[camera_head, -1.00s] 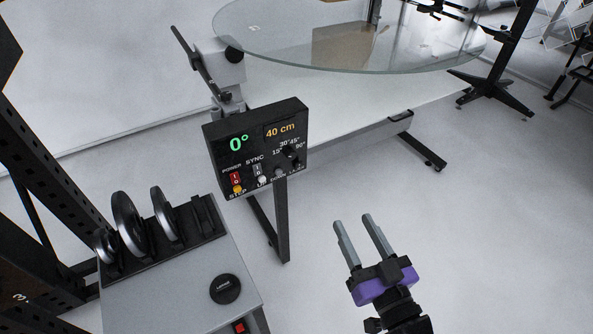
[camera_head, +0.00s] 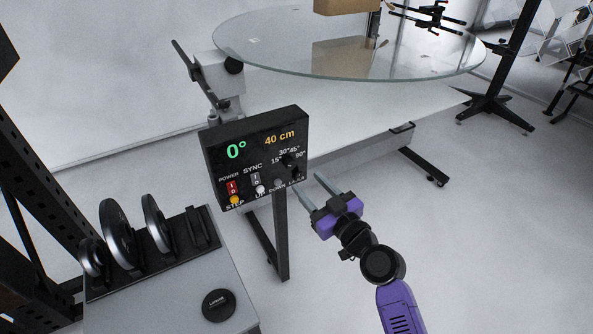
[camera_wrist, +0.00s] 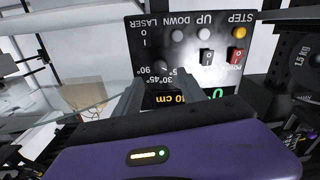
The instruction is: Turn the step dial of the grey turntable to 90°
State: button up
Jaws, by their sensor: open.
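The black control panel (camera_head: 256,157) of the turntable stands on a dark post and shows a green 0° and an orange 40 cm. Its step dial (camera_head: 288,160) is a black knob at the panel's right side, with 15°, 30°, 45° and 90° marked around it; where it points is too small to tell. The glass turntable top (camera_head: 350,40) is behind. My gripper (camera_head: 309,184) is open and empty, just below and right of the dial. In the wrist view the panel (camera_wrist: 190,50) appears upside down and the fingers partly cover the dial area.
A grey cabinet (camera_head: 165,285) with several discs in a black rack stands at the left front. Black shelving uprights (camera_head: 30,190) stand at far left.

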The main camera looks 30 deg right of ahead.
aim_at(292, 166)
jog(key=w, duration=0.6)
jog(key=shift+w+a+p, duration=0.15)
jog(key=shift+w+p, duration=0.2)
jog(key=shift+w, duration=0.05)
jog(key=shift+c, duration=0.5)
grip_shut()
